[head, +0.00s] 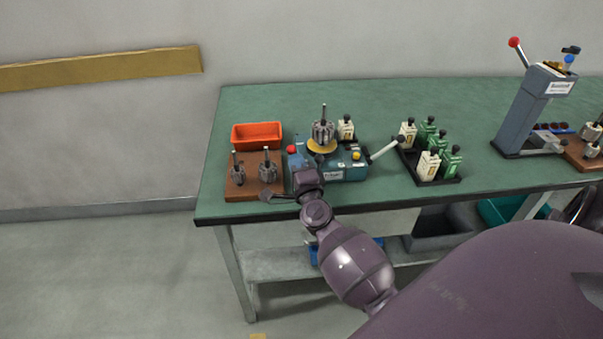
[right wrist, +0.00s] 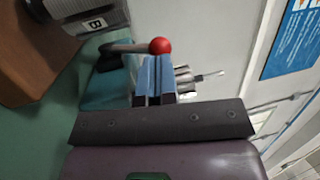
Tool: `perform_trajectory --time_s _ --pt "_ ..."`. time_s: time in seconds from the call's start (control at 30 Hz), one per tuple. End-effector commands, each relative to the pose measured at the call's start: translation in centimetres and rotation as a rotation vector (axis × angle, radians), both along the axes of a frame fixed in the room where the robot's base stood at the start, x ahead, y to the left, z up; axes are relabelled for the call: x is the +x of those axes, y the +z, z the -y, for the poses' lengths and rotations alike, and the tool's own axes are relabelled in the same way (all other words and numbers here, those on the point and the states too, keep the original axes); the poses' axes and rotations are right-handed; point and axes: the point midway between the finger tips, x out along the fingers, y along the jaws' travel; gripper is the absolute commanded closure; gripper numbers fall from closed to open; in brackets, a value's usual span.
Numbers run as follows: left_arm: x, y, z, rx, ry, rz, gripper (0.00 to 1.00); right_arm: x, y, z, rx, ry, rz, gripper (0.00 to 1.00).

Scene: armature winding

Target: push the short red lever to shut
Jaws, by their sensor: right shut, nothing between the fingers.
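The short red lever is a grey rod with a red ball knob (head: 292,149) at the left end of the blue-green winding machine (head: 345,170). In the right wrist view the red knob (right wrist: 160,46) shows just past my fingertips, with its rod running left to a dark pivot. My right gripper (right wrist: 155,68) is shut and empty, its two blue-faced fingers together close to the knob; I cannot tell whether they touch it. In the head view my right gripper (head: 300,178) is partly hidden by its own wrist, in front of the machine's left end. My left gripper is out of view.
A wooden block (head: 236,190) with two armatures stands left of the machine, an orange tray (head: 257,134) behind it. An armature stands upright on the machine. A dark tray (head: 405,162) of cream and green pieces is to the right. A grey press (head: 525,110) stands farther right.

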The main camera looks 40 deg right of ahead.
Motion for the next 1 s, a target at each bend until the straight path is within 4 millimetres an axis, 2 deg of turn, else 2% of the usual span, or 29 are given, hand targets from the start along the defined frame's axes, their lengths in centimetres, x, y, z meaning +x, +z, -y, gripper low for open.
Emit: perform_trajectory --time_s 0.13,0.5,0.73,1.0 --pt "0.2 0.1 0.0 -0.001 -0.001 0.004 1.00 0.7 0.1 0.3 0.000 0.001 -0.001 1.00" --pt "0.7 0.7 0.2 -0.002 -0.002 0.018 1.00 0.9 0.2 0.3 0.000 0.000 0.000 1.00" --pt "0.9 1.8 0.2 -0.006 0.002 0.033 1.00 1.5 1.5 0.7 0.000 0.001 0.005 1.00" --pt "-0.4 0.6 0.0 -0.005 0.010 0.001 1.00 1.6 1.2 0.8 0.000 0.000 0.000 1.00"
